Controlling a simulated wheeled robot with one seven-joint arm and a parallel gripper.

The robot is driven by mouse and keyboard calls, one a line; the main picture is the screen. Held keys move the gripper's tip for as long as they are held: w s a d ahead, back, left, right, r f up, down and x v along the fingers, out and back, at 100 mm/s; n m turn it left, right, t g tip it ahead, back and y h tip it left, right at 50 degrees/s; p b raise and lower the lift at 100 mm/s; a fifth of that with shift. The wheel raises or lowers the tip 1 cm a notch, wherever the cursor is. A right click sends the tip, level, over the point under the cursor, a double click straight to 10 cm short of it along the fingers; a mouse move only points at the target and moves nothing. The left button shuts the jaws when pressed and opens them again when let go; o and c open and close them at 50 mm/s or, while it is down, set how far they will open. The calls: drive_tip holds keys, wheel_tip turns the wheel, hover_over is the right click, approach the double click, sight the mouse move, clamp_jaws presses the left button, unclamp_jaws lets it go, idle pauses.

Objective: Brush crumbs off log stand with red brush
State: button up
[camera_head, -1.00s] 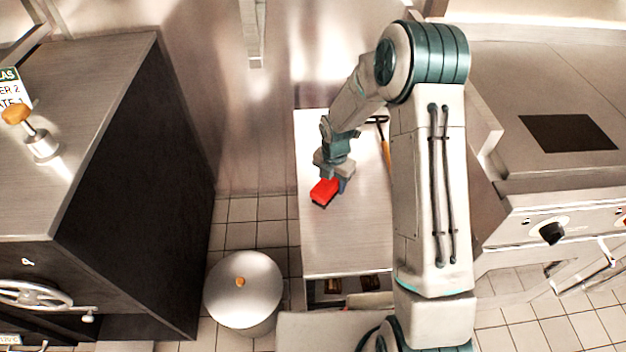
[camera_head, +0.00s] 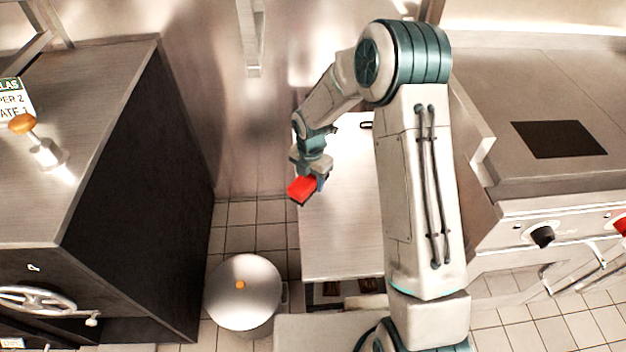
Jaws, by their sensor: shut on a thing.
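The red brush (camera_head: 301,189) is a small red block with a dark underside. My gripper (camera_head: 313,177) is shut on it at the left edge of a long steel-topped stand (camera_head: 340,240). The brush partly overhangs that left edge in the picture. I cannot tell whether it touches the top. No crumbs can be made out on the bare surface. My arm hides the right side of the stand.
A round lidded bin (camera_head: 243,300) stands on the tiled floor left of the stand. A dark-sided cabinet (camera_head: 130,190) is farther left. A steel range (camera_head: 550,160) with knobs is at the right. A dark-handled tool (camera_head: 367,125) lies near the stand's back.

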drive_tip(key=shift+r+p, duration=1.25)
drive_tip(key=shift+r, duration=0.8)
drive_tip(key=shift+d, duration=0.1)
